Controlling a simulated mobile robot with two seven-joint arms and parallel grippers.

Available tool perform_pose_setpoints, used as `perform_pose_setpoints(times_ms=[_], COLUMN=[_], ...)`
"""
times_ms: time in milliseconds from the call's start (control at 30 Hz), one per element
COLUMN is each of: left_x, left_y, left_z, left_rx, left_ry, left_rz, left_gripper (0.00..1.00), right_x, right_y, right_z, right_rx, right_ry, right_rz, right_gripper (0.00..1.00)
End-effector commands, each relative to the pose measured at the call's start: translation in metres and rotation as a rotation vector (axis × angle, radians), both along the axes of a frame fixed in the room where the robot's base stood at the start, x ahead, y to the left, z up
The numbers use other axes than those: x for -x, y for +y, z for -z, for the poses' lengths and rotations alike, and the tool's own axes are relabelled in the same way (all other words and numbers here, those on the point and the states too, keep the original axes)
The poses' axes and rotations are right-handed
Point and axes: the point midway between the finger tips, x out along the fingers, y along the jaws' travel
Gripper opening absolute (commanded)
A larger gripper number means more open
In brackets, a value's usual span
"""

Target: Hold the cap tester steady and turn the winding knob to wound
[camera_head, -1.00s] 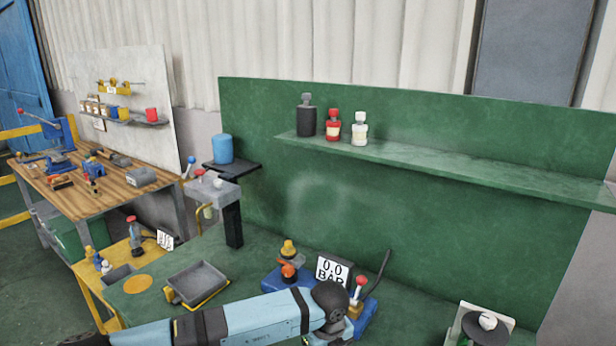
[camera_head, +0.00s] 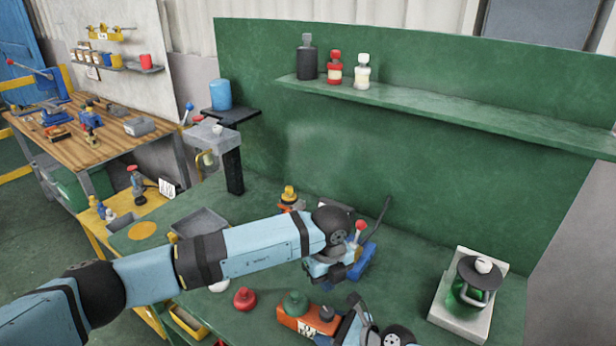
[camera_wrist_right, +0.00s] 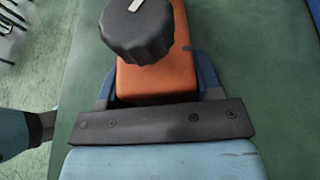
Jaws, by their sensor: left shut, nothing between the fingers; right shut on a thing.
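The cap tester (camera_head: 289,321) is an orange block on the green bench, at the bottom middle of the head view. It bears a green dome (camera_head: 295,302), a dark knob (camera_head: 327,313) and a black-and-white label. The right wrist view shows the orange body (camera_wrist_right: 155,82) and a ridged dark knob (camera_wrist_right: 138,32) with a pale pointer mark. My right gripper (camera_wrist_right: 158,85) is shut on the orange body, a finger on each side, just below the knob. My left gripper (camera_head: 335,279) is shut and empty, above and behind the knob and apart from it.
A red knob-like piece (camera_head: 244,299) lies left of the tester. A blue-based device with a red-tipped lever (camera_head: 360,228) stands behind my left gripper. A grey tray (camera_head: 201,224) is at left, and a green lantern-like item on a pale base (camera_head: 447,318) at right.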

Motion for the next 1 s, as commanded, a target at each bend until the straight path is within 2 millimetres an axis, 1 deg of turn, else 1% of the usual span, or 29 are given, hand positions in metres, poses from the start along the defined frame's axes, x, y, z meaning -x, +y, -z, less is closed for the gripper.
perform_pose_setpoints(times_ms=[33, 100, 400, 433, 533, 567, 867, 1000], left_x=[0.000, 0.000, 0.000, 0.000, 0.000, 0.000, -0.001, -0.001], left_y=[0.000, 0.000, 0.000, 0.000, 0.000, 0.000, 0.000, 0.000], left_z=[-0.005, -0.009, -0.011, -0.011, -0.011, -0.011, -0.012, -0.012], left_rx=[0.002, 0.001, 0.000, 0.000, 0.000, 0.000, 0.000, 0.000], left_ry=[-0.001, 0.000, -0.001, -0.001, -0.001, -0.001, -0.001, -0.001], left_rz=[0.001, 0.001, 0.001, 0.001, 0.001, 0.001, 0.001, 0.001], left_gripper=[0.00, 0.00, 0.00, 0.00, 0.00, 0.00, 0.00, 0.00], right_x=[0.001, 0.001, 0.001, 0.001, 0.000, 0.000, 0.001, 0.008], right_y=[-0.002, -0.003, -0.005, -0.005, -0.005, -0.005, -0.006, -0.017], right_z=[0.004, 0.005, 0.006, 0.006, 0.006, 0.006, 0.004, -0.002], right_rx=[0.008, 0.009, 0.013, 0.013, 0.012, 0.012, 0.010, 0.009], right_ry=[0.004, 0.004, 0.007, 0.007, 0.006, 0.006, 0.005, 0.005], right_rz=[0.000, 0.001, 0.003, 0.003, 0.003, 0.003, 0.003, 0.003], right_gripper=[0.25, 0.25, 0.25, 0.64, 0.87, 0.89, 0.89, 0.89])
